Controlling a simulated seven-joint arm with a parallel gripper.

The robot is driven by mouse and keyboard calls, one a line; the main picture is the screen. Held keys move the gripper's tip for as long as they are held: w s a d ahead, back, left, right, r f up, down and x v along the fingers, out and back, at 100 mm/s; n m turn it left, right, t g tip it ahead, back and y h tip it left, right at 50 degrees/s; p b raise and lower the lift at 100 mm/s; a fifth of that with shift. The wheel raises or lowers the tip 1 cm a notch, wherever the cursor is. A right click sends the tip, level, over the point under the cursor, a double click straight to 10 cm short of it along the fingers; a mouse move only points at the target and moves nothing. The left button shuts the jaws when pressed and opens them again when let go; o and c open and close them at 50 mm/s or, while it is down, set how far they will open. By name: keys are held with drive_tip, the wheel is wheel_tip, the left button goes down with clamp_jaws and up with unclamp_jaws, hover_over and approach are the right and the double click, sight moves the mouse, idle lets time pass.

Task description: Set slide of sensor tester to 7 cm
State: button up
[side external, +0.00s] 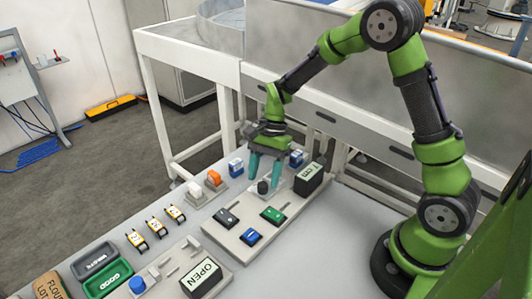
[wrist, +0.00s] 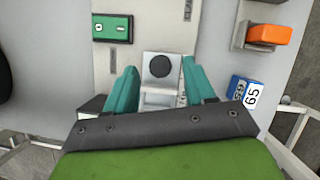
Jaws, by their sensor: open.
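The tester is a light grey panel (side external: 292,200) on the table. It carries a dark upright display box (side external: 309,179) whose small text I cannot read surely. A round black knob (side external: 262,187) sits on a pale block; in the wrist view the knob (wrist: 160,67) is seen from above. My gripper (side external: 264,181) points down over the panel, with its two teal fingers on either side of the knob. In the wrist view my gripper (wrist: 159,68) is open, with gaps between both fingers and the knob. The scale by the slide is mostly hidden.
A green switch box (side external: 273,214) and a blue one (side external: 251,236) are on the panel. An orange-topped block (side external: 213,179) and a blue-white box (side external: 236,167) stand left of my gripper.

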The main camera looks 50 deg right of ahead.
drive_tip(key=v, duration=1.5)
drive_tip(key=shift+r, duration=0.1)
drive_tip(key=s+a+r+n+t, duration=0.1)
drive_tip(key=s+a+n+t, duration=0.1)
drive_tip(key=s, duration=0.3)
drive_tip(key=s+a+r+n+t+h, duration=0.1)
drive_tip(key=s+a+r+n+t, duration=0.1)
drive_tip(key=s+n, duration=0.3)
drive_tip(key=s+a+r+n+t+h, duration=0.1)
drive_tip(key=s+r+n+t, duration=0.1)
drive_tip(key=s+n+t, duration=0.2)
drive_tip(key=s, duration=0.2)
drive_tip(key=shift+s+a, duration=0.35)
drive_tip(key=shift+a, duration=0.05)
